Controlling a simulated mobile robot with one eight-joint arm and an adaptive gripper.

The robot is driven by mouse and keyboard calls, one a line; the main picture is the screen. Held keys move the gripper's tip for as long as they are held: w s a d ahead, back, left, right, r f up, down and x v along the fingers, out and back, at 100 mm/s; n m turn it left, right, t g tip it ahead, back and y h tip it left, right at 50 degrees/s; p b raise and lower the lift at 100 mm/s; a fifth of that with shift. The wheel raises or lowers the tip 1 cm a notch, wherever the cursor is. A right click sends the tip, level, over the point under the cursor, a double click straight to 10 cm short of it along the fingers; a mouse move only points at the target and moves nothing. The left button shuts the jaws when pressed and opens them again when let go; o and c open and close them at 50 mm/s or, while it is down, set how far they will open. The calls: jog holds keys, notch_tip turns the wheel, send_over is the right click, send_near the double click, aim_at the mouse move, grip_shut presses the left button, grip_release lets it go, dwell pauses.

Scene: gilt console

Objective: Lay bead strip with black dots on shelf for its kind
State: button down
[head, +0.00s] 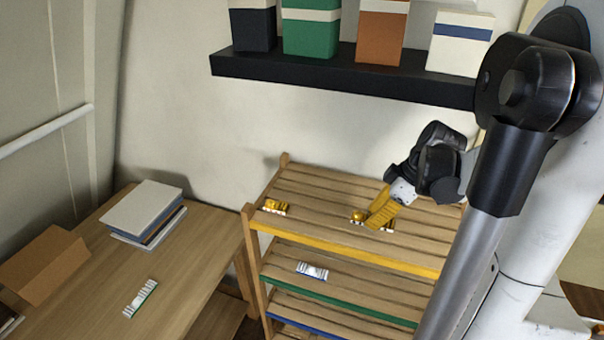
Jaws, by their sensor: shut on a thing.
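My gripper (376,219) reaches down from the right over the top shelf (330,198) of the wooden rack, which has a yellow front edge. It is shut on a small yellow and white bead strip (357,217) with dark marks, at or just above the slats; I cannot tell if it touches them. The fingers hide the strip's middle, and its dots are too small to make out. A similar yellow strip (276,206) lies at the left of the same shelf. A white strip with dark marks (312,270) lies on the green-edged shelf (340,303) below.
A white and green strip (140,299) lies on the wooden table (185,270) at left, with stacked books (147,212) and a brown box (45,264). A blue-edged shelf (300,319) is lowest in view. A black wall shelf (340,82) with boxes hangs above the rack.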

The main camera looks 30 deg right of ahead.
aim_at(362, 231)
jog(key=shift+w+d+f, duration=0.15)
jog(key=shift+w+f, duration=0.15)
jog(key=shift+w, duration=0.2)
jog(key=shift+w+d+f, duration=0.1)
jog(key=shift+w+f, duration=0.2)
jog(key=shift+w, duration=0.2)
jog(key=shift+w+f, duration=0.1)
jog(key=shift+f, duration=0.2)
notch_tip(362, 231, down, 4)
jog(key=shift+r, duration=0.2)
jog(key=c, duration=1.2)
grip_release()
jog(key=shift+f, duration=0.1)
